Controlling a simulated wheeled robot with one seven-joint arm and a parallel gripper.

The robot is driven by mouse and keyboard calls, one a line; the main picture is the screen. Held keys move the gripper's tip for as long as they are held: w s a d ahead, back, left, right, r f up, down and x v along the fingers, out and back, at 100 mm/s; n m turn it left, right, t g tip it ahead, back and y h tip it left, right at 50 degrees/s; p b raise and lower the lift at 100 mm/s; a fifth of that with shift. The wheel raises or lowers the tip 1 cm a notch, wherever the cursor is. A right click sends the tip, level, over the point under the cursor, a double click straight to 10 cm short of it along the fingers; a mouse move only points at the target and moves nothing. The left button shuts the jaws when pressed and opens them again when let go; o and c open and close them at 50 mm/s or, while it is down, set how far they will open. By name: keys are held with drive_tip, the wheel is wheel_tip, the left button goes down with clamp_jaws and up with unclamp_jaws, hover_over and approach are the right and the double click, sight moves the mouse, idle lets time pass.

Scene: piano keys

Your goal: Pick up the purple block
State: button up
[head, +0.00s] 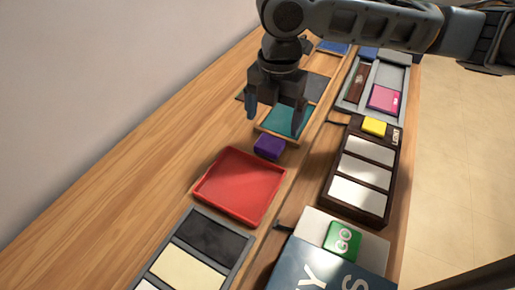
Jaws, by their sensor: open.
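The purple block (269,147) sits on the wooden table, just beyond the far edge of the red tray. My gripper (275,113) is above and slightly behind the block in the head view, with its fingers pointing down and spread apart. It is empty and does not appear to touch the block.
The red tray (240,187) is empty. A teal tray (287,121) lies behind the block. A dark box with white keys and a yellow button (374,127) stands to the right. A keyed panel (207,238) and a green GO button (342,240) are in front. Bare table lies left.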

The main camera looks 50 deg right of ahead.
sight(270, 143)
drive_tip(key=shift+s+d+f, duration=0.15)
drive_tip(key=shift+d+f, duration=0.05)
drive_tip(key=shift+f, duration=0.9)
drive_tip(key=f, duration=0.3)
drive_tip(key=a+f, duration=0.1)
drive_tip(key=f, duration=0.1)
drive_tip(key=shift+w+f+p, duration=0.25)
drive_tip(key=shift+f+p, duration=0.1)
drive_tip(key=shift+p, duration=0.05)
drive_tip(key=c, duration=1.1)
